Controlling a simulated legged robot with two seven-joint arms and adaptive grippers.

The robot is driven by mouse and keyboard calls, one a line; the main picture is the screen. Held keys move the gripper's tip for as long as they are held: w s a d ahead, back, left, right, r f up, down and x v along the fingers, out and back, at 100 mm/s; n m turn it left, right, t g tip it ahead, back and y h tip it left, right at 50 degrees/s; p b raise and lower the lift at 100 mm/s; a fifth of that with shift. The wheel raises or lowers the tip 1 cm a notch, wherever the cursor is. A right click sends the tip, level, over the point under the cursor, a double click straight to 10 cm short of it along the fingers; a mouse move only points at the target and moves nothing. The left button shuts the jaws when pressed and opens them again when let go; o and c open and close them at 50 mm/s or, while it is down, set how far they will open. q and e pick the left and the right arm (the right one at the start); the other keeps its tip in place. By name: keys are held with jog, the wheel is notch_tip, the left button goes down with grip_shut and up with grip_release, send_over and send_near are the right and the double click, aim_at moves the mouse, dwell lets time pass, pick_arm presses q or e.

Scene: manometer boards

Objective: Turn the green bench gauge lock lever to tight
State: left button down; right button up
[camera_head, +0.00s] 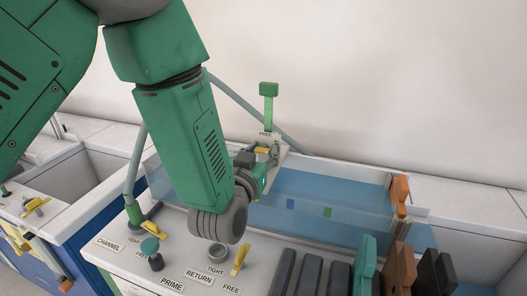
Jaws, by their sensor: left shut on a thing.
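The green bench gauge (268,103) stands upright at the back of the bench, with a green block on top. A label reading FREE is on its base. Its yellow lock lever (262,150) shows just below that label, partly hidden by my left gripper. My left gripper (256,163) is at the foot of the gauge, shut on the lever. My wrist and forearm hide most of the fingers and the lever's lower part. The TIGHT side of this lever cannot be read here. My right gripper is not in view.
A clear-walled blue water channel (325,196) runs right of the gauge. A sink (65,180) is at left.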

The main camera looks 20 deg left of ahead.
pick_arm(q)
jog(key=shift+w+r, duration=0.1)
jog(key=shift+r, duration=0.2)
jog(key=c, duration=1.1)
grip_release()
jog(key=shift+s, duration=0.25)
jog(key=shift+f, duration=0.2)
jog(key=shift+s, duration=0.35)
jog(key=s, duration=1.1)
jog(key=shift+s+a, duration=0.1)
jog(key=shift+a, duration=0.05)
